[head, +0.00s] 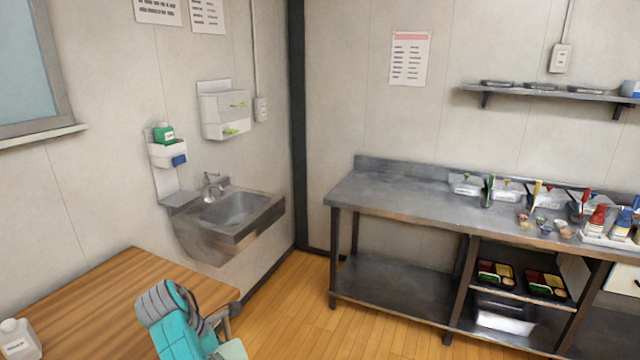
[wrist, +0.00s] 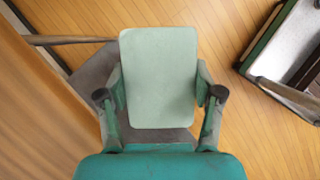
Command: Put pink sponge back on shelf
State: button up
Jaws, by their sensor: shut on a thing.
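My gripper (wrist: 158,100) is shut on a flat pale green slab (wrist: 158,78) with rounded corners; a finger presses on each of its sides. The slab also shows at the bottom edge of the head view (head: 234,350), beside the wooden table. I see no pink sponge in either view. A wall shelf (head: 560,92) at the upper right holds several dark flat trays. A small white wall holder (head: 167,154) left of the sink carries a green bottle (head: 163,134) and a blue item (head: 179,160).
A wooden table (head: 100,300) with a white bottle (head: 18,338) is at the lower left. A metal sink (head: 238,210) hangs on the wall. A steel counter (head: 400,190) stands at the right, with containers and bottles on it. Wooden floor (head: 300,290) is open between them.

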jog(key=d+f+m+g+y, duration=0.1)
jog(key=d+f+m, duration=0.5)
jog(key=d, duration=0.7)
jog(key=d+f+m+g+y, duration=0.1)
jog(key=d+f+m+g, duration=0.2)
jog(key=d+f+m, duration=0.4)
jog(key=s+d+f+m+g+y, duration=0.1)
jog(key=d+f+m, duration=0.6)
jog(key=d, duration=1.3)
jog(key=m+g, duration=0.1)
jog(key=m, duration=0.3)
jog(key=shift+d+f+g+y, duration=0.15)
jog(key=shift+f+g+y, duration=0.1)
jog(key=shift+g+y, duration=0.15)
